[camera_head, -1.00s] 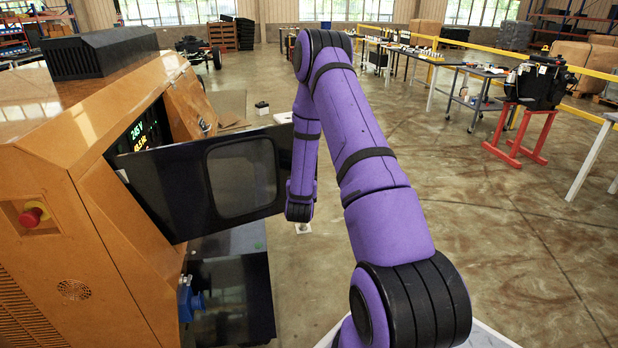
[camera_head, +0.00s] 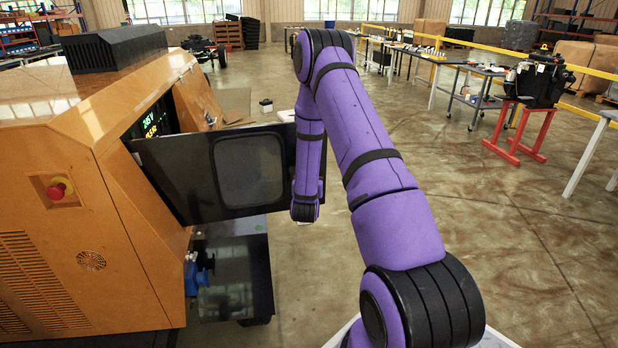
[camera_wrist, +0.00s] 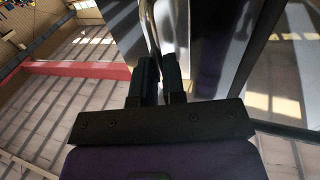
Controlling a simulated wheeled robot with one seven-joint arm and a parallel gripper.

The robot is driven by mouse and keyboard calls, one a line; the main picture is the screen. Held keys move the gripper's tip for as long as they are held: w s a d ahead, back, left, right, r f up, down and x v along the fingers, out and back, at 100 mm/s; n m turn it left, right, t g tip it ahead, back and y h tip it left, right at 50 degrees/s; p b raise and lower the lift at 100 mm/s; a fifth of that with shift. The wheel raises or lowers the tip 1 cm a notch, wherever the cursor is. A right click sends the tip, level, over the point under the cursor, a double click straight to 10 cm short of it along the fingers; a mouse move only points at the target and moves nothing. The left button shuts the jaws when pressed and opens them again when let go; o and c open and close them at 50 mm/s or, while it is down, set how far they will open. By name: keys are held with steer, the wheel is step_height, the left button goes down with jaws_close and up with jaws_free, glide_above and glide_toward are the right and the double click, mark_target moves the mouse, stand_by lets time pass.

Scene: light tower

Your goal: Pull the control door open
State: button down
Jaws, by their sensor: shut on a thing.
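The control door (camera_head: 182,172) is a dark panel with a rounded window (camera_head: 250,170). It stands open, swung well out from the orange light tower cabinet (camera_head: 50,130). In the wrist view, my gripper (camera_wrist: 160,68) has its two dark fingers closed around a silver bar handle (camera_wrist: 151,28). A dark glossy surface beside the handle looks like the door, but I cannot be sure. In the head view my purple arm reaches to the door's far right edge, and the gripper itself is hidden there.
A lit green display (camera_head: 152,120) shows in the opening behind the door. A red emergency button (camera_head: 60,188) is on the cabinet side. A black box-like part (camera_head: 235,275) sticks out below the door.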

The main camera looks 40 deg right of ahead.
steer(key=c, duration=1.5)
jaws_free()
steer(key=shift+s+d, duration=0.3)
steer(key=shift+d, duration=0.2)
steer(key=shift+w+a, duration=0.1)
steer(key=shift+a, duration=0.2)
steer(key=v, duration=1)
steer(key=shift+a, duration=0.3)
